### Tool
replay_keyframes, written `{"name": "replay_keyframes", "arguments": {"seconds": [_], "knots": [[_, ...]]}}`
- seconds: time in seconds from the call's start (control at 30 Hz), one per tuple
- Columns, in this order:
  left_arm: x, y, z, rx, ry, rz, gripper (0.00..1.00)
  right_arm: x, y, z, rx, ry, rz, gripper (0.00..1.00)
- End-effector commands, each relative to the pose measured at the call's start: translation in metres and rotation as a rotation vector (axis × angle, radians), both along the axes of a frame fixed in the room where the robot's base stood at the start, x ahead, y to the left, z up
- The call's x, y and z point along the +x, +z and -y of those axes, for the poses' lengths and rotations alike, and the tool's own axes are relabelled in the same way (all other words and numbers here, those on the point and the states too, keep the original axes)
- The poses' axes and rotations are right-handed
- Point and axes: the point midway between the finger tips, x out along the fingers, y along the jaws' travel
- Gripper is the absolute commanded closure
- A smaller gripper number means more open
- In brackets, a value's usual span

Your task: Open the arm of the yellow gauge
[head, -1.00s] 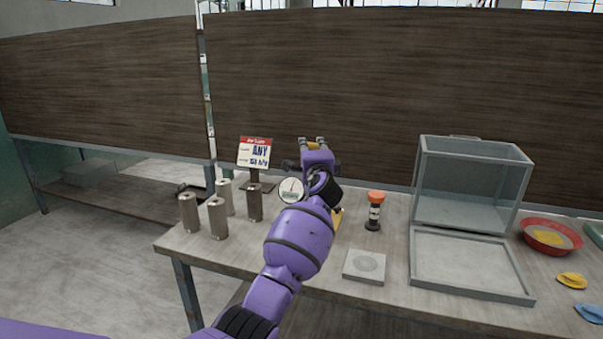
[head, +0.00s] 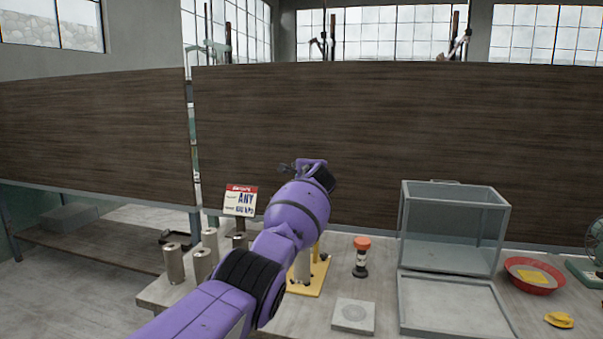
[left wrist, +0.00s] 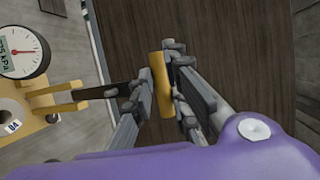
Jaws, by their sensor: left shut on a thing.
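The yellow gauge shows in the head view as a yellow base (head: 308,284) on the table, its upper part mostly hidden behind my left arm. In the left wrist view its round white dial (left wrist: 22,50) with a red needle is at the left, beside yellow brackets (left wrist: 57,98). A dark bar (left wrist: 105,90) reaches from the brackets toward my fingers. My left gripper (left wrist: 157,72) is shut on the yellow handle (left wrist: 161,95), which lies between its fingers. In the head view the left gripper (head: 300,166) is above the gauge, its fingers largely hidden. My right gripper is out of view.
Several metal cylinders (head: 174,264) and a sign (head: 240,201) stand at the table's left. To the right are an orange-topped bottle (head: 361,258), a grey square block (head: 353,315), a glass case (head: 453,235), a tray (head: 455,310) and a red bowl (head: 534,277).

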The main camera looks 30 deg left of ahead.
Motion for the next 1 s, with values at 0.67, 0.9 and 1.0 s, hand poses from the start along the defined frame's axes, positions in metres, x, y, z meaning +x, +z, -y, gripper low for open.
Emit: {"name": "replay_keyframes", "arguments": {"seconds": [0.67,0.9,1.0], "knots": [[0.0048,-0.0177,0.0043,-0.009,-0.009,-0.031,0.71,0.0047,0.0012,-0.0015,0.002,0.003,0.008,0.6],[0.0051,-0.0145,0.0051,-0.008,-0.011,-0.027,0.66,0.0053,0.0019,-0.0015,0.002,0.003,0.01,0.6],[0.0052,-0.0129,0.0055,-0.008,-0.011,-0.025,0.66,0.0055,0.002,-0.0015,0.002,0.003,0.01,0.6]]}}
